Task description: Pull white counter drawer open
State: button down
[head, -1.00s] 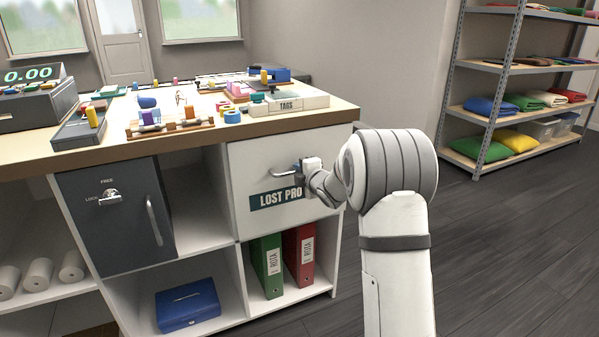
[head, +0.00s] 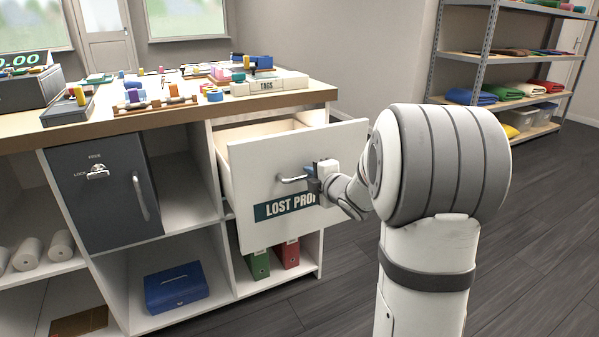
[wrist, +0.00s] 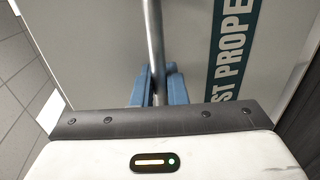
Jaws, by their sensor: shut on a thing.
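The white counter drawer (head: 300,180) stands pulled out from the counter in the head view, with part of its pale inside showing behind the front. Its front has a dark label with "LOST PROP" lettering, partly hidden by my arm. A metal bar handle (head: 291,179) is on the front. My gripper (head: 314,180) is at the handle's right part, shut on it. In the wrist view the handle bar (wrist: 154,50) runs between the blue fingers of my gripper (wrist: 157,85).
Below the drawer are green and red binders (head: 258,264). A blue box (head: 176,287) sits in the lower compartment. The dark floor (head: 540,220) at right is clear.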

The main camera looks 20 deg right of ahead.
jog(key=f+v, duration=0.1)
jog(key=v, duration=0.8)
jog(key=shift+s+f, duration=0.2)
jog(key=shift+f, duration=0.25)
jog(key=c, duration=1.6)
grip_release()
jog(key=shift+o, duration=0.2)
jog(key=shift+s+r, duration=0.1)
jog(key=p+v, duration=0.2)
jog(key=v, duration=0.5)
jog(key=shift+s, duration=0.3)
